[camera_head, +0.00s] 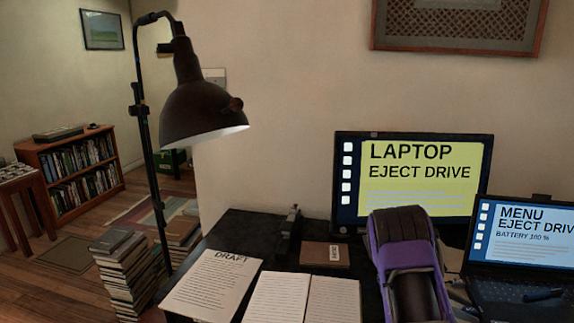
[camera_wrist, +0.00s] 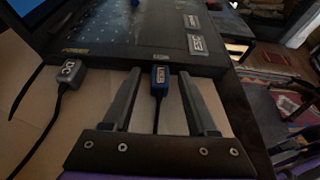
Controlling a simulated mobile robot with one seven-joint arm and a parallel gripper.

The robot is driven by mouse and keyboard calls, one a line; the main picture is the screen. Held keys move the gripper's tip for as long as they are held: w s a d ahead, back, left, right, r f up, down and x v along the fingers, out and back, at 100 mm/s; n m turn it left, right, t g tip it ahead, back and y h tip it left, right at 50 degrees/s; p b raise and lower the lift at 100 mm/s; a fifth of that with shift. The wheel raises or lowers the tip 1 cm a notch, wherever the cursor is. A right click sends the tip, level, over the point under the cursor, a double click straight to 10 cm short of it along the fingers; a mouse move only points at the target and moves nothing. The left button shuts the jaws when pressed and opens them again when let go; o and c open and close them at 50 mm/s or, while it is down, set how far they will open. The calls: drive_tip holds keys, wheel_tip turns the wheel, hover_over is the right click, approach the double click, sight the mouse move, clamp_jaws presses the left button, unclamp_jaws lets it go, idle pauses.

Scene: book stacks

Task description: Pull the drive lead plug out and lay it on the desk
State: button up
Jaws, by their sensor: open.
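My gripper (camera_wrist: 159,73) is open, with one finger on each side of the blue plug and visible gaps between. A grey plug (camera_wrist: 68,73) marked DC is at the same edge to the left, near the word POWER. In the head view the laptop (camera_head: 515,245) stands at the right of the dark desk (camera_head: 235,230). My purple arm hides part of the desk there, and neither plug can be made out.
A monitor (camera_head: 415,175) reads LAPTOP EJECT DRIVE; the laptop screen shows MENU and BATTERY 100 %. Papers (camera_head: 215,280), a brown labelled book-like item (camera_head: 325,255) and a lamp (camera_head: 200,105) are to the left. Small bare patches of desk lie between them.

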idle(0.6)
clamp_jaws()
drive_tip(key=shift+a, duration=0.1)
idle(1.3)
drive_tip(key=shift+w+a, duration=0.25)
drive_tip(key=shift+a, duration=0.7)
drive_tip(key=shift+w+a, duration=0.2)
drive_tip(key=shift+a, duration=0.7)
drive_tip(key=shift+w+a, duration=0.25)
drive_tip(key=shift+a, duration=0.7)
